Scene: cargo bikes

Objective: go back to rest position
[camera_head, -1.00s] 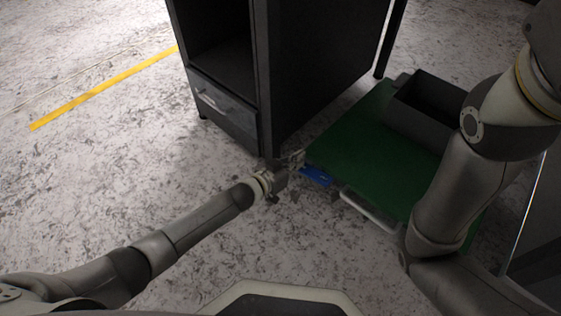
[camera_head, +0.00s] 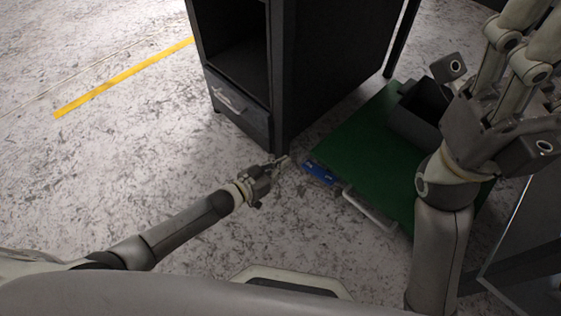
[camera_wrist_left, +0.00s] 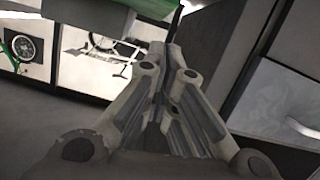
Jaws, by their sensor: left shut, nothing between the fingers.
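My left gripper (camera_head: 284,161) is low over the floor in the head view, beside the near foot of the dark cabinet and left of the green platform. In the left wrist view its fingers (camera_wrist_left: 172,52) are together with nothing between them. My right gripper (camera_head: 540,30) is raised at the upper right of the head view, close to the camera. Its fingertips run out of the picture, so its opening does not show. My right arm covers part of the green platform.
The dark cabinet (camera_head: 330,65) has an open bay and a drawer (camera_head: 240,108). The green platform (camera_head: 355,145) bears a dark box (camera_head: 412,118). A blue object (camera_head: 319,172) and pale handle (camera_head: 370,212) are at its near edge. Floor is clear at left.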

